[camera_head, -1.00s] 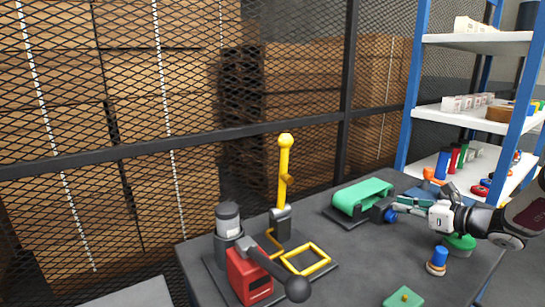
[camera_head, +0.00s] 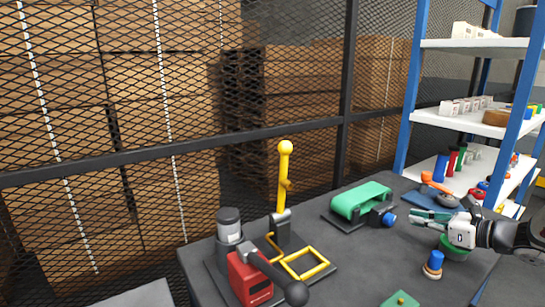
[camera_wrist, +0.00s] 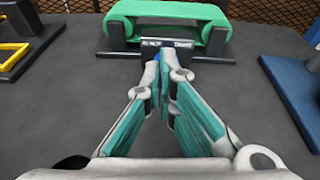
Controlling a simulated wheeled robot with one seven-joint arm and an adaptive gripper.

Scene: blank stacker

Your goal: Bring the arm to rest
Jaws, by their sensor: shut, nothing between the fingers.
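My gripper (camera_head: 416,217) is above the right part of the dark table (camera_head: 345,262), with its fingers pointing left. In the wrist view its teal-padded fingers (camera_wrist: 164,82) come together at the tips with nothing between them. A green belt machine (camera_head: 361,200) with a blue knob stands just beyond the fingertips; its green belt also shows at the top of the wrist view (camera_wrist: 165,12). A gap of bare table shows between fingers and machine. The green round thing (camera_head: 455,252) under my gripper is partly hidden by it.
A red machine (camera_head: 249,280) with a black-balled lever, a grey cylinder and a yellow lever (camera_head: 284,180) stand at the left. A blue-topped peg (camera_head: 435,262) and a green plate (camera_head: 401,300) are near the front. Blue-posted shelves (camera_head: 470,121) stand behind right.

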